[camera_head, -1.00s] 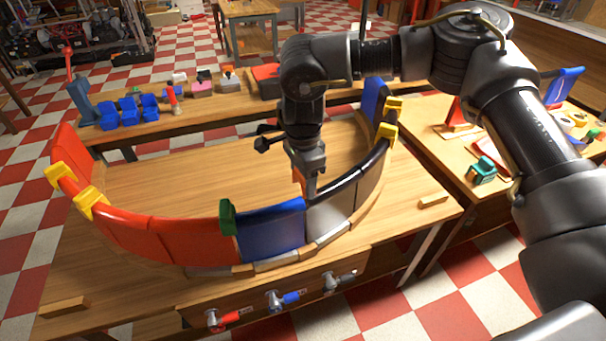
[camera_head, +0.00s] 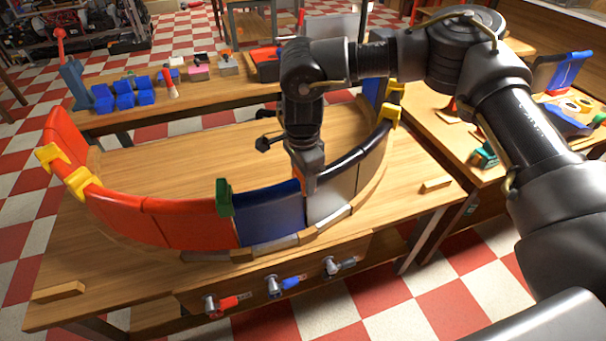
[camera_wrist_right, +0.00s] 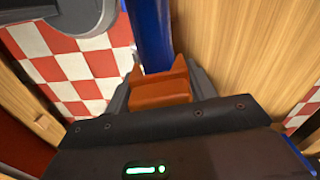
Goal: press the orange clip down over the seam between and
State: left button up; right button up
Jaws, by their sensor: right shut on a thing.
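My right gripper (camera_head: 309,184) is shut on the orange clip (camera_head: 298,174), at the top edge of the curved ring wall. It is over the seam between the blue panel (camera_head: 270,222) and the pale grey panel (camera_head: 330,201). In the right wrist view the clip (camera_wrist_right: 160,88) sits between the fingers, at the end of the blue panel's top edge (camera_wrist_right: 150,35). I cannot tell whether the clip is fully seated. The fingers hide part of the seam. My left gripper is not in view.
A green clip (camera_head: 223,197) sits on the red-blue seam. Yellow clips (camera_head: 78,182) sit on the left red panels, others (camera_head: 391,112) at the far right. Toggle clamps (camera_head: 280,286) line the front. Blue parts (camera_head: 124,96) stand on the back bench.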

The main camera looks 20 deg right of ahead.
jog(key=shift+f, duration=0.2)
dwell(0.6)
jog(key=o, duration=1)
jog(key=shift+o, duration=0.2)
jog(key=shift+r, duration=0.1)
notch_tip(320, 180, up, 11)
jog(key=shift+f+b, duration=0.15)
jog(key=shift+b, duration=0.65)
